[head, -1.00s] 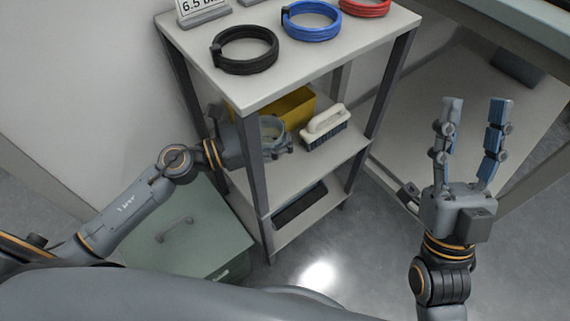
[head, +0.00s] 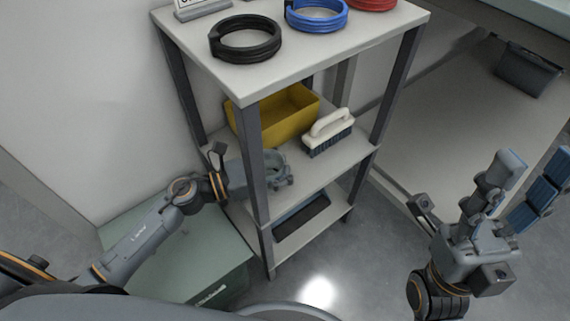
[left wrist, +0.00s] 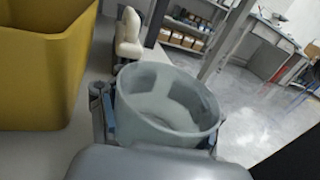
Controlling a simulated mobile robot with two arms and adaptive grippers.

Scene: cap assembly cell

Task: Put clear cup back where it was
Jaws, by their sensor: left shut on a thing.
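The clear cup (left wrist: 168,102) is a translucent, round, open-topped cup in the left wrist view, upright between my left gripper's fingers. My left gripper (head: 279,172) is shut on it, reaching in over the middle shelf (head: 318,167) from the left, past the front post. In the head view the cup (head: 272,166) shows only in part among the fingers. I cannot tell whether its base touches the shelf. My right gripper (head: 517,185) is open and empty at the right, away from the shelf unit.
A yellow bin (head: 277,119) and a white-handled brush (head: 328,132) stand behind the cup on the middle shelf. Black (head: 245,39), blue (head: 316,14) and red cable coils lie on the top board. The front post (head: 256,180) is close to my left gripper. A dark tray (head: 301,217) is below.

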